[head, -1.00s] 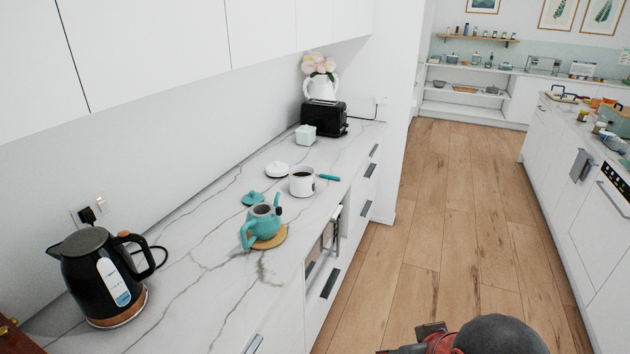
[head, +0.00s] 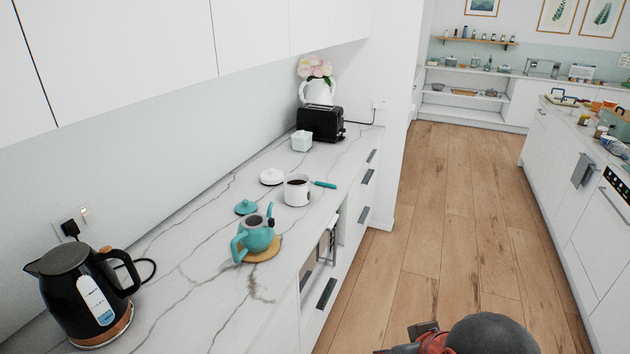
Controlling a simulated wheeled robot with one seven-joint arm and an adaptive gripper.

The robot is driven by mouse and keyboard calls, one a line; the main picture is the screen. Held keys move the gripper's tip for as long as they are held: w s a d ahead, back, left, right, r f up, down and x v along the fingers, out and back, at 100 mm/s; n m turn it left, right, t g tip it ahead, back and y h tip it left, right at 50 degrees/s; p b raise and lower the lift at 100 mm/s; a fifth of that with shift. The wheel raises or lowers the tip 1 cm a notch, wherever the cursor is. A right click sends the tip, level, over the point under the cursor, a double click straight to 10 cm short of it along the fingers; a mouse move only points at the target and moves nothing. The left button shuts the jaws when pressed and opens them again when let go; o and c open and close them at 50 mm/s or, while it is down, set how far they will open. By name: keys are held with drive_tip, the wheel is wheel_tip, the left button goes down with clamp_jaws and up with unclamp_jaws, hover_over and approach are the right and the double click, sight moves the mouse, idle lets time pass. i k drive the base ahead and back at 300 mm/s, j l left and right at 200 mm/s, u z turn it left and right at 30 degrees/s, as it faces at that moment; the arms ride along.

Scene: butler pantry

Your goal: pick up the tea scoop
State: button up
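The tea scoop (head: 324,184) shows as a teal handle on the marble counter, pointing right toward the counter's front edge. Its left end is at the white canister (head: 297,196), which hides whatever lies behind it. The canister is open and has dark contents. A white lid (head: 271,176) lies behind it to the left. Part of my arm shows at the bottom of the head view, well below and to the right of the scoop, over the floor. I cannot make out my gripper's fingers there.
A teal teapot (head: 256,238) stands on a round wooden mat (head: 265,256), with its teal lid (head: 246,207) beside it. A black kettle (head: 80,295) is at the near left. A white pot (head: 302,141) and black toaster (head: 320,122) stand farther back. The wooden floor (head: 440,230) is clear.

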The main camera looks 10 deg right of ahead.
sight(322, 184)
drive_tip(key=i+l+u, duration=0.1)
drive_tip(key=i+l, duration=0.2)
drive_tip(key=i+l+u, duration=0.1)
drive_tip(key=i+l, duration=0.2)
drive_tip(key=i, duration=0.2)
drive_tip(key=i+l+u, duration=0.15)
drive_tip(key=i+l, duration=0.2)
drive_tip(key=i+l+u, duration=0.1)
drive_tip(key=i+l, duration=0.3)
drive_tip(key=i+l+u, duration=0.1)
drive_tip(key=i+l, duration=0.2)
drive_tip(key=l, duration=0.15)
drive_tip(key=i+l+u, duration=0.1)
drive_tip(key=i+l, duration=0.25)
drive_tip(key=i+l+u, duration=0.15)
drive_tip(key=i+l, duration=0.15)
drive_tip(key=l, duration=0.25)
drive_tip(key=i+l+u, duration=0.1)
drive_tip(key=i+l, duration=0.2)
drive_tip(key=l, duration=0.25)
